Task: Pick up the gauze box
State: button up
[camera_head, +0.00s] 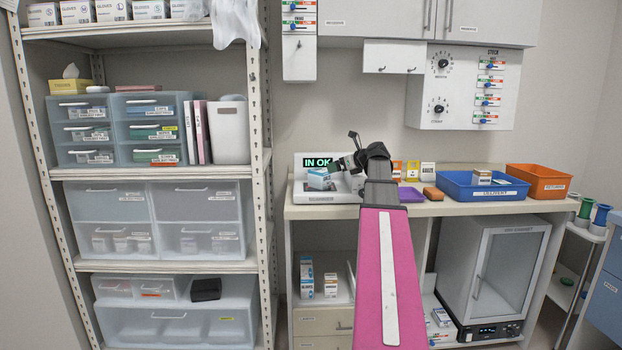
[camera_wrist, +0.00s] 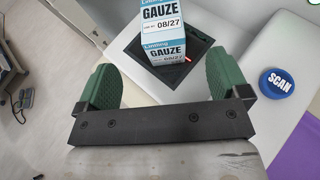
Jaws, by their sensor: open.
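The gauze box (camera_wrist: 165,25) is a white and blue carton with "GAUZE" and "08/27" on it. In the wrist view it stands on a dark square plate (camera_wrist: 194,66) of a white device, with a red light beside it. In the head view the box (camera_head: 319,178) sits on the white scanner device (camera_head: 308,194) under a green "IN OK" display. My gripper (camera_wrist: 124,84) is open, its green pads apart. The box is ahead of the gap between the pads, and nothing is gripped. In the head view my gripper (camera_head: 340,165) is beside the box, partly hidden by my arm.
A blue "SCAN" button (camera_wrist: 277,81) is on the device's right. On the counter, a blue tray (camera_head: 460,190) holds a small box, with an orange bin (camera_head: 540,185) further right. A purple item (camera_head: 411,195) lies behind my arm. A shelf rack (camera_head: 160,170) stands left.

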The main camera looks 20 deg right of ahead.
aim_at(324, 171)
jog(key=x, duration=0.5)
jog(key=shift+w, duration=0.1)
jog(key=shift+f+x, duration=0.2)
jog(key=shift+x, duration=2.75)
jog(key=shift+d, duration=0.1)
jog(key=shift+c, duration=0.3)
jog(key=c, duration=1)
jog(key=shift+r, duration=0.1)
jog(key=shift+c, duration=0.2)
